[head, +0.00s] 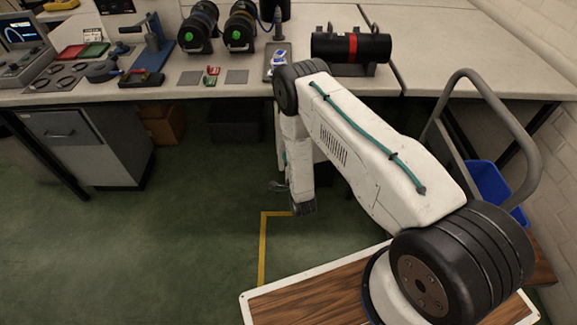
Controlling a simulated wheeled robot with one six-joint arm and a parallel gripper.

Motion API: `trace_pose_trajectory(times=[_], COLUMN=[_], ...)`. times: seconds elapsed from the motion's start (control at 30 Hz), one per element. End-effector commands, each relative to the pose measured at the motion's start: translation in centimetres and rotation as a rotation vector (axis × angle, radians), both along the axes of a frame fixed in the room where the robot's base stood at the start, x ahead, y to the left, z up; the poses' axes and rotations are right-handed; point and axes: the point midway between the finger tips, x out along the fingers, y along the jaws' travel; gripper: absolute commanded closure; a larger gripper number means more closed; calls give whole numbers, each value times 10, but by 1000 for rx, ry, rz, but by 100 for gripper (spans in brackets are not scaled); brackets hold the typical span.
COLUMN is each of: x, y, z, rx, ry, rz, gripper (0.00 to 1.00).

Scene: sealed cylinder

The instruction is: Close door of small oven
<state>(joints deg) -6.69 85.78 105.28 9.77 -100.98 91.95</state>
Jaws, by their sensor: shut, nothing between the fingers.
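I cannot make out a small oven or an oven door in the head view. My arm reaches forward and bends down in front of the bench. My gripper (278,186) is at its lower end, small and partly hidden by the wrist. It is shut and empty, over the green floor and below the bench top. A grey cabinet (85,148) with a flat front panel stands under the bench at the left, apart from my gripper.
The bench (215,62) holds two black cylinders with green marks (240,28), a black cylinder with a red band (350,46) and tools. A dark bin (236,125) and a brown box (163,124) stand underneath. A blue bin (490,185) is at right. Open floor lies at left.

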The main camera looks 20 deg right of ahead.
Motion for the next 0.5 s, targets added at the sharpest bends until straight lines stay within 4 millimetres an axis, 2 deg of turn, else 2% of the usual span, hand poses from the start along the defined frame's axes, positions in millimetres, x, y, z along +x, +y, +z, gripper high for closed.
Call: trace_pose_trajectory(times=[0.1,0.23,0.5], x=[27,50,76], y=[-1,-2,-4], z=[1,1,0], rx=[0,0,-1], ry=[-3,-2,1], rz=[1,0,0], gripper=[100,100,100])
